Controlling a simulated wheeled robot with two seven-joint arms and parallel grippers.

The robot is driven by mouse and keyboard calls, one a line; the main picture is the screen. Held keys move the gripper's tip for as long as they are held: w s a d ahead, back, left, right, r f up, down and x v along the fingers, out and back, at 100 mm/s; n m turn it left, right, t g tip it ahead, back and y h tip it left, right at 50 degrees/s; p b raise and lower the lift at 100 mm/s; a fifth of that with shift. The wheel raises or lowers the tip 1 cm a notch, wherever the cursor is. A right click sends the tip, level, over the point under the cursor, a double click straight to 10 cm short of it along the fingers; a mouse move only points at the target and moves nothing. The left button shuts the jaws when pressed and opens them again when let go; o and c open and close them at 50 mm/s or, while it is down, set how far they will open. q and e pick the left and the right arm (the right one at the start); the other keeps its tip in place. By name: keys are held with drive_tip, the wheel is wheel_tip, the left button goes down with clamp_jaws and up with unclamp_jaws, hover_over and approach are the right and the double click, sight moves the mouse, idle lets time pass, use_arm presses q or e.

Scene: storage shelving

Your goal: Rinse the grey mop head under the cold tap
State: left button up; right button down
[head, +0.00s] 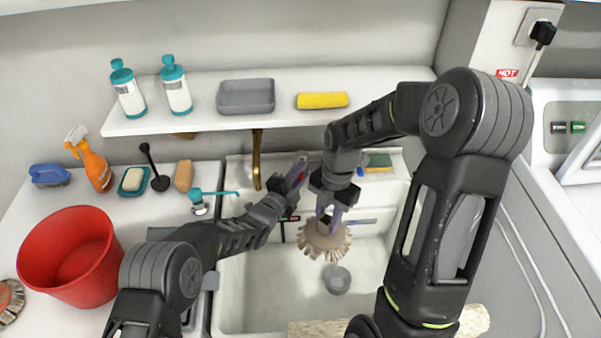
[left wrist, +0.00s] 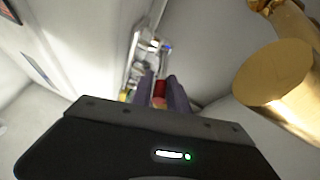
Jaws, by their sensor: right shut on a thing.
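The grey-beige mop head (head: 325,242), a round fringed head, hangs over the white sink (head: 250,290). My right gripper (head: 324,212) is shut on it from above. My left gripper (head: 299,168) is over the back of the sink, right of the brass tap (head: 256,160). Its purple fingers are apart in the left wrist view (left wrist: 160,92), with something red (left wrist: 160,90) showing in the gap; I cannot tell whether they touch it. A small blue spot (left wrist: 168,47) shows beyond. The brass spout (left wrist: 275,75) is beside the gripper. No running water is visible.
A red bucket (head: 70,258), an orange spray bottle (head: 92,160) and brushes stand on the left counter. A shelf (head: 205,115) above the sink holds bottles, a grey tray (head: 246,96) and a yellow roll (head: 322,100). A sponge (head: 378,162) lies behind the sink. A red HOT label (head: 507,73) is at right.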

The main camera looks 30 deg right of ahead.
use_arm(q)
drive_tip(key=shift+o, duration=1.3)
drive_tip(key=shift+a, duration=0.1)
drive_tip(key=v, duration=1.2)
drive_tip(key=shift+c, duration=0.7)
drive_tip(key=shift+s+d+f+m, duration=0.1)
drive_tip(key=shift+s+d+m, duration=0.1)
drive_tip(key=shift+s+m, duration=0.2)
drive_tip(key=shift+c, duration=0.8)
drive_tip(key=s+m, duration=0.1)
drive_tip(key=s+m+g+h, duration=0.1)
drive_tip(key=m, duration=0.1)
drive_tip(key=s+d+f+m, duration=0.1)
drive_tip(key=shift+s+m+g+h, duration=0.3)
drive_tip(key=shift+s, duration=0.1)
clamp_jaws()
drive_tip(key=shift+s+d+m, duration=0.1)
drive_tip(key=shift+s+m, duration=0.2)
drive_tip(key=shift+m, duration=0.1)
